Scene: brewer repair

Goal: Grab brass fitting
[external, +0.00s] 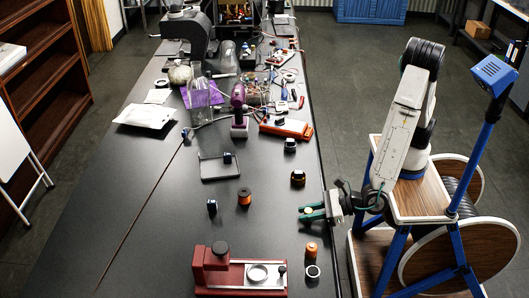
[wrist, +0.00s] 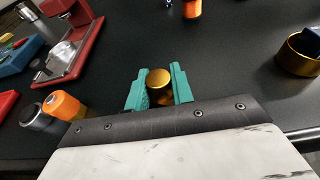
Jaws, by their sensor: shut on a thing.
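The brass fitting (wrist: 158,80), a short gold cylinder with a flat round top, sits between the two teal fingers in the wrist view. My gripper (wrist: 159,92) is shut on it, with a finger against each side. The lower part of the fitting is hidden by the gripper body. In the external view my gripper (external: 312,212) is low over the right edge of the black bench. The fitting is too small and covered to make out there. I cannot tell whether it touches the bench top.
An orange cylinder (external: 311,250) and a pale ring-topped part (external: 313,271) stand near my gripper. A red device (external: 212,275) is at the front.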

